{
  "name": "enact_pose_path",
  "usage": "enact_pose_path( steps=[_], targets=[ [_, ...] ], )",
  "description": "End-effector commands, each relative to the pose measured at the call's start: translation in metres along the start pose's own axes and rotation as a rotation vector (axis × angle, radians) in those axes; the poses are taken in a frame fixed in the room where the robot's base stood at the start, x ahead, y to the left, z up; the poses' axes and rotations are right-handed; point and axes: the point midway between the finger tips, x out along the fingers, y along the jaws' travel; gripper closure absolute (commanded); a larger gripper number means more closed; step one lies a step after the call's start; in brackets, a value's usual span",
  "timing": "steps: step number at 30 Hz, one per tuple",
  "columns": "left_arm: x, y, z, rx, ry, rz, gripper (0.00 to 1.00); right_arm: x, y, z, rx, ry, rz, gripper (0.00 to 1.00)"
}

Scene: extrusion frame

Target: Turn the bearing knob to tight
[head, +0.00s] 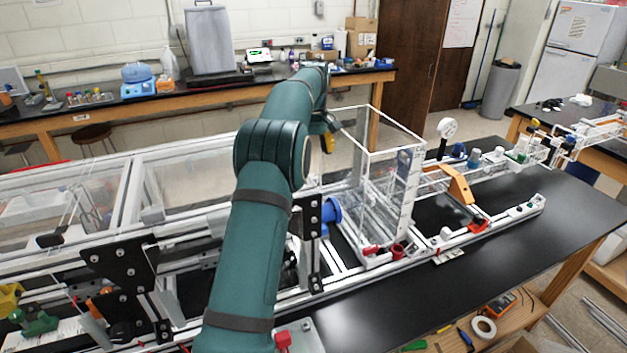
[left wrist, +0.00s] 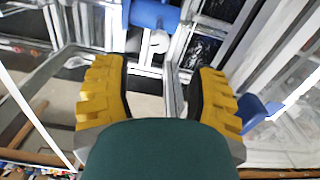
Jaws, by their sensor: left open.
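I cannot tell for sure which part is the bearing knob. A blue round part (head: 332,212) sits on the extrusion frame (head: 316,283) beside a black plate, partly behind my left arm. In the left wrist view a blue part (left wrist: 153,14) with a white round end piece (left wrist: 157,41) is at the top, beyond the fingers. My left gripper (head: 328,143) is beyond my arm, near the clear box. Its two yellow fingers (left wrist: 160,100) are spread apart with nothing between them. My right gripper is not in view.
A clear-walled box (head: 385,130) stands on the frame just right of my left arm. Further right are an orange bracket (head: 460,185) and a white round dial (head: 447,128). The black bench top (head: 480,265) is clear at front right.

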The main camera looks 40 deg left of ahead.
Motion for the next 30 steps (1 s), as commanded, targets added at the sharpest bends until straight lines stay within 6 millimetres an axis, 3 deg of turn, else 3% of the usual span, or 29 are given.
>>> enact_pose_path(
  steps=[3, 12, 26, 27, 30],
  targets=[
    [0.027, -0.001, 0.000, -0.001, -0.003, -0.003, 0.42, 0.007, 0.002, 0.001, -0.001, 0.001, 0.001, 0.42],
    [0.072, -0.001, 0.000, 0.000, -0.001, -0.002, 0.42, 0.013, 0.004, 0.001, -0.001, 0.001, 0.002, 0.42],
    [0.083, -0.001, 0.000, -0.001, 0.000, -0.001, 0.42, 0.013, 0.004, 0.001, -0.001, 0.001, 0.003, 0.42],
    [0.083, -0.001, 0.000, -0.001, 0.000, -0.001, 0.46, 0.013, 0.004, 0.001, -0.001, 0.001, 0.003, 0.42],
    [0.083, -0.001, 0.000, -0.001, 0.000, -0.001, 0.81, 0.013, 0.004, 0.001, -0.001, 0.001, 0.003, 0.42]
  ],
)
